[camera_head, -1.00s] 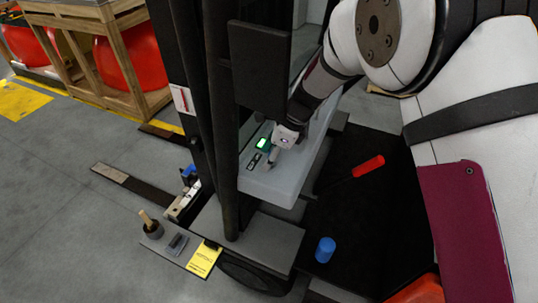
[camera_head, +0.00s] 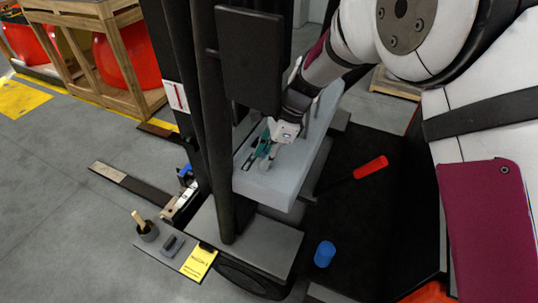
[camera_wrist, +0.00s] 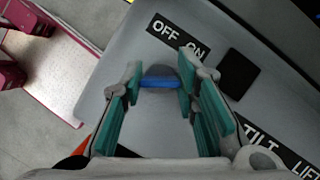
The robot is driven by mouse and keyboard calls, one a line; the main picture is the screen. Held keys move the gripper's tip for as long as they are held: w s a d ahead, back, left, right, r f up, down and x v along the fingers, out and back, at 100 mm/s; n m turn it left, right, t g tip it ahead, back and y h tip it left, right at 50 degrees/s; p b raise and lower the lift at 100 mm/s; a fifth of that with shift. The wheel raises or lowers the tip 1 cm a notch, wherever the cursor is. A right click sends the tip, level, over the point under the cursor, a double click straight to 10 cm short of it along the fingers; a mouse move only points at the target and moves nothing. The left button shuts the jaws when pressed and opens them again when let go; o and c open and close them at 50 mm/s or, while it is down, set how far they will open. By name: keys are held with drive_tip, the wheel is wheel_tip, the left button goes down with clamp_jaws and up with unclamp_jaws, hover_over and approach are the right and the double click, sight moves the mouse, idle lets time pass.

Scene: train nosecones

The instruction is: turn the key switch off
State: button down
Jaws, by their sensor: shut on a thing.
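The key switch (camera_wrist: 160,83) has a blue bar-shaped handle on the grey console (camera_wrist: 110,40). It lies crosswise in the wrist view, just below the OFF label (camera_wrist: 164,30) and the ON label (camera_wrist: 194,50). My gripper (camera_wrist: 159,78) has its teal-padded fingers on both ends of the blue handle and is shut on it. In the head view my gripper (camera_head: 266,158) points down onto the console and hides the key. A dark square panel (camera_wrist: 238,75) sits right of the labels in the wrist view.
A black mast post (camera_head: 217,120) and a dark screen (camera_head: 249,58) stand close left of my arm. TILT and LIFT labels (camera_wrist: 262,140) are on the console. A red cylinder (camera_head: 371,167) and a blue one (camera_head: 324,253) lie on the dark platform.

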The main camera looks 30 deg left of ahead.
drive_tip(key=n+b, duration=0.2)
drive_tip(key=n+g+h+b, duration=0.1)
drive_tip(key=n+b, duration=0.1)
drive_tip(key=n, duration=0.1)
drive_tip(key=shift+w+f+n+h, duration=0.15)
drive_tip(key=shift+w+n+h, duration=0.05)
drive_tip(key=shift+n+h, duration=0.1)
drive_tip(key=n+h+b, duration=0.1)
drive_tip(key=n+b, duration=0.1)
drive_tip(key=n+h+b, duration=0.1)
drive_tip(key=n, duration=0.2)
drive_tip(key=shift+s+n+g+b, duration=0.1)
drive_tip(key=shift+n+g+b, duration=0.2)
drive_tip(key=shift+b, duration=0.05)
drive_tip(key=c, duration=1.2)
unclamp_jaws()
drive_tip(key=shift+c, duration=0.2)
drive_tip(key=shift+r, duration=0.2)
drive_tip(key=shift+w+r, duration=0.2)
drive_tip(key=shift+r, duration=0.3)
drive_tip(key=shift+w+a+r, duration=0.15)
drive_tip(key=shift+w+r, duration=0.7)
drive_tip(key=shift+w, duration=0.05)
drive_tip(key=w, duration=0.3)
drive_tip(key=w+a, duration=0.1)
drive_tip(key=w, duration=0.6)
drive_tip(key=shift+w+a, duration=0.15)
drive_tip(key=shift+w, duration=0.2)
